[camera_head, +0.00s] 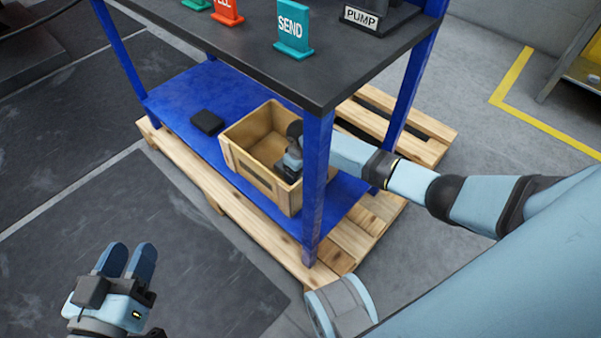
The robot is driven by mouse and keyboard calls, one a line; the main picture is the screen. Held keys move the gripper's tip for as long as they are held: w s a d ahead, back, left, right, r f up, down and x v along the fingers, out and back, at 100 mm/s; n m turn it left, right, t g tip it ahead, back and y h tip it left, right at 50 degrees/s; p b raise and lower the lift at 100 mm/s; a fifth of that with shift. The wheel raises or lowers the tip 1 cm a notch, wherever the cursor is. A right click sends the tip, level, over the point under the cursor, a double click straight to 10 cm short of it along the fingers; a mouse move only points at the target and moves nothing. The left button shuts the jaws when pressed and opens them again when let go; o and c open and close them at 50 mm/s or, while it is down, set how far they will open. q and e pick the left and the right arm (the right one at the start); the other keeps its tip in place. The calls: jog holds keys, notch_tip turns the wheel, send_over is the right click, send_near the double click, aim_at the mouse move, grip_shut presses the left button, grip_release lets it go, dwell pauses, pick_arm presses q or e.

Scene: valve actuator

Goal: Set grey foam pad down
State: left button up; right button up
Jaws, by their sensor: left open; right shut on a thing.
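My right gripper (290,168) reaches into the open wooden crate (236,160) on the blue lower shelf, near the crate's right end. It is shut on a dark grey thing, which looks like the grey foam pad; the fingers and crate wall hide most of it, and I cannot tell whether it touches the crate floor. A flat dark block (207,122) lies on the shelf left of the crate. My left gripper (127,262) is open and empty over the dark floor mat at the lower left.
A blue table leg (317,185) stands just in front of my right gripper. The dark tabletop (290,70) overhangs the shelf and holds a teal SEND sign (293,30) and a PUMP label (360,17). Wooden pallets (215,185) lie beneath.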

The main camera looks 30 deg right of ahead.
pick_arm(q)
jog(key=shift+r, duration=0.1)
pick_arm(e)
jog(key=shift+r, duration=0.15)
pick_arm(q)
jog(key=shift+s, duration=0.1)
pick_arm(e)
jog(key=shift+f, duration=0.4)
jog(key=shift+s+f, duration=0.1)
jog(key=shift+f, duration=0.05)
pick_arm(q)
jog(key=shift+s, duration=0.1)
pick_arm(e)
jog(key=o, duration=0.7)
jog(key=shift+f, duration=0.1)
pick_arm(q)
notch_tip(320, 180, up, 7)
jog(key=n+t+p, duration=0.1)
jog(key=t+p, duration=0.2)
jog(key=p, duration=0.2)
jog(key=shift+a, duration=0.2)
pick_arm(e)
notch_tip(320, 180, up, 13)
jog(key=shift+r, duration=0.15)
